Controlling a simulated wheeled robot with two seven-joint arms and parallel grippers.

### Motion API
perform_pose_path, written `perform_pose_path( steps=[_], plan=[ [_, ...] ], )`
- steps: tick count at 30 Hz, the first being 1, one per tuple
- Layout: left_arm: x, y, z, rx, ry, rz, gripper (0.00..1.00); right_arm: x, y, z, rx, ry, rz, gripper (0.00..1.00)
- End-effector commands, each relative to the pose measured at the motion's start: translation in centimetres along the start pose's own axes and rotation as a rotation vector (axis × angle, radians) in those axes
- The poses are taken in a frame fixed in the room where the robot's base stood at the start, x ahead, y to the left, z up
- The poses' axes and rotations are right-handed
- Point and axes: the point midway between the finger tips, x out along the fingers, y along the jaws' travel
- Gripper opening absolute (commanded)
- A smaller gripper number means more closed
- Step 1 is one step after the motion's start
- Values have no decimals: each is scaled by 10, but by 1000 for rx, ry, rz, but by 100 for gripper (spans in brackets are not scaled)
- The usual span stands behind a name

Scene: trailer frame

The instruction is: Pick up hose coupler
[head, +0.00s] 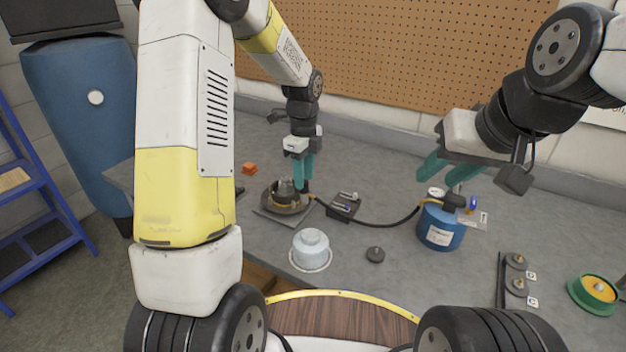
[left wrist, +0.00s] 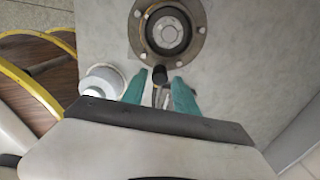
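The hose coupler is the dark end piece (head: 306,187) of a black hose (head: 370,223), beside a round flanged fitting (head: 285,192). In the left wrist view the dark coupler (left wrist: 160,75) shows end-on between my fingertips, touching or very near the rim of the flanged fitting (left wrist: 168,32). My left gripper (head: 303,172) points down over it; in the left wrist view its teal fingers (left wrist: 160,85) stand apart, with a gap on each side of the coupler. My right gripper (head: 446,172) is open and empty above the blue canister (head: 440,226).
A small dark tray (head: 343,207) lies right of the fitting. An orange block (head: 249,168) is behind left.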

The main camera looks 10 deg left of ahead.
Motion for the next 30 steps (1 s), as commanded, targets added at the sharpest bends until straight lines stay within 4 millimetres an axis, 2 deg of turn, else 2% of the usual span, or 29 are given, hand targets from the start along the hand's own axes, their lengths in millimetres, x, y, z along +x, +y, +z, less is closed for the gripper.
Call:
perform_pose_path(
  steps=[9, 13, 19, 24, 30],
  plan=[
    [45, 0, -1, -1, 0, 1, 36, 0, 0, 0, 0, 0, 0, 35],
    [52, 0, 0, -2, 0, -2, 36, 0, 0, 0, 0, 0, 0, 35],
    [52, 0, 0, -2, 0, -2, 36, 0, 0, 0, 0, 0, 0, 35],
    [52, 0, 0, -2, 0, -2, 2, 0, 0, 0, 0, 0, 0, 35],
    [52, 0, 0, -2, 0, -2, 0, 0, 0, 0, 0, 0, 0, 35]
  ],
)
